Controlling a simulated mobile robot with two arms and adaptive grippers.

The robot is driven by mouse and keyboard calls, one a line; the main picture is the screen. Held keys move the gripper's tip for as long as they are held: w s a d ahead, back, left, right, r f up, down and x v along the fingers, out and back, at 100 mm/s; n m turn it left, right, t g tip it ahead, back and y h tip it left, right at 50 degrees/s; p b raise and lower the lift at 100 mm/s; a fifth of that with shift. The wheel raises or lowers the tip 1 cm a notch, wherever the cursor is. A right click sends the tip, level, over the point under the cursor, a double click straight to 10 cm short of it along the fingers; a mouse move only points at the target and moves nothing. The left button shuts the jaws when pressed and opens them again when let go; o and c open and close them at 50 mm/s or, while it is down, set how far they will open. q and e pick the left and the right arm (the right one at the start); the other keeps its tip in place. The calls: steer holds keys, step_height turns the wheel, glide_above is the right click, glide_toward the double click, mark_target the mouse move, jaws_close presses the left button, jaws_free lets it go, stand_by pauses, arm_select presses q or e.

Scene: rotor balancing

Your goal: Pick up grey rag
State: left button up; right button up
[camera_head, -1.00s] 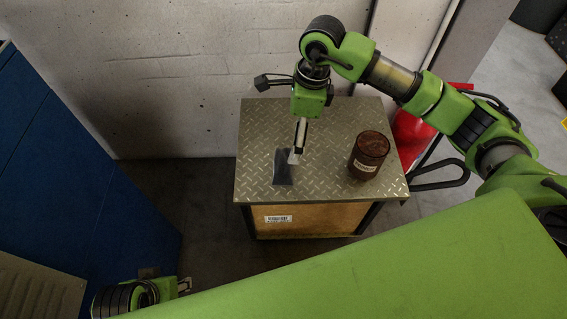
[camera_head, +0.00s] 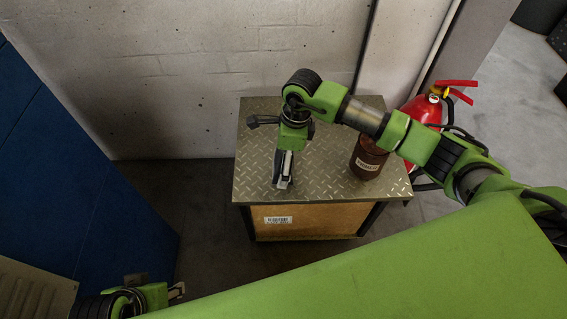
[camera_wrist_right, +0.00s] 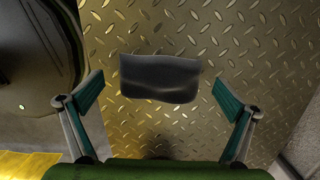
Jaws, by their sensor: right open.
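The grey rag (camera_wrist_right: 160,78) lies on the diamond-plate top of a cart (camera_head: 330,125) as a dark, slightly creased piece. In the head view it is largely hidden by my right gripper (camera_head: 284,170), which points down over it. In the right wrist view, the open fingers of my right gripper (camera_wrist_right: 159,97) stand on either side of the rag, with clear gaps to both edges. Nothing is held between them. My left gripper (camera_head: 178,290) is low at the left in the head view, away from the cart; its finger opening is not clear.
A brown labelled jar (camera_head: 368,158) stands on the cart's right side, partly behind my right arm. A red fire extinguisher (camera_head: 424,110) stands right of the cart. A wall (camera_head: 200,80) is behind, a blue cabinet (camera_head: 70,150) at left. The cart's front left top is clear.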

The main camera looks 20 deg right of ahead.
steer(key=c, duration=1.1)
steer(key=shift+o, duration=0.2)
